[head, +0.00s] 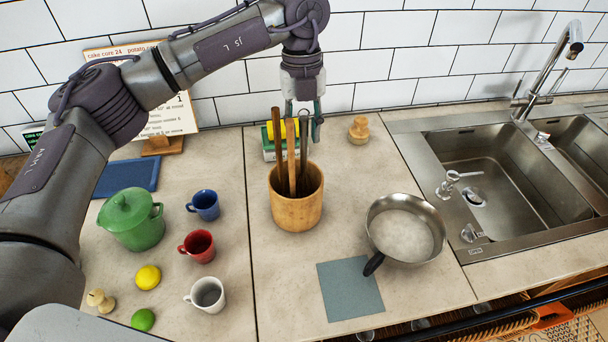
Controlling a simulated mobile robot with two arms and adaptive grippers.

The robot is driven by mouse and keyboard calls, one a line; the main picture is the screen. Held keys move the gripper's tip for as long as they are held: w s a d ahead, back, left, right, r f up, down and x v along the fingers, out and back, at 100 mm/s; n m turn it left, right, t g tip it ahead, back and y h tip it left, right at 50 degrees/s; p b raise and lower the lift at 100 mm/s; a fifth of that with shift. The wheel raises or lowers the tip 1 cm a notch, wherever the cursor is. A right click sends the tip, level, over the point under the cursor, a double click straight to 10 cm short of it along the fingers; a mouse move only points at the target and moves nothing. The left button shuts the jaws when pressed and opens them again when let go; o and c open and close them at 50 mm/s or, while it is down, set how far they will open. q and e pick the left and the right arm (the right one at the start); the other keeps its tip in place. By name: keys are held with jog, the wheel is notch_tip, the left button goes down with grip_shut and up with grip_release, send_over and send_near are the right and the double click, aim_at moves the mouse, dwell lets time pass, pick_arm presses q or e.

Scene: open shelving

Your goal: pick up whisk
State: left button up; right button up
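A wooden crock (296,209) stands on the counter with several long utensils upright in it. A slim dark-grey handle (304,155) among them may be the whisk; its lower end is hidden inside the crock. Brown wooden handles (278,145) stand close to its left. My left gripper (303,125) points down over the crock, its fingers apart, near the tops of the handles. I cannot tell whether a finger touches a handle. My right gripper is out of view.
A yellow-and-green box (268,148) stands behind the crock, with a small wooden object (358,130) to its right. A steel pan (404,230) lies right of the crock, near the sink (440,145). Mugs (198,246) and a green pot (132,219) stand left.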

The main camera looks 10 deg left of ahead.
aim_at(305, 155)
pick_arm(q)
notch_tip(305, 155, down, 3)
jog(key=shift+s+f+p, duration=0.1)
jog(key=shift+p, duration=0.25)
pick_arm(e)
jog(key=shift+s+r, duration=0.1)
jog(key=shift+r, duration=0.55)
pick_arm(q)
jog(key=shift+c, duration=0.3)
grip_shut()
jog(key=shift+r, duration=0.2)
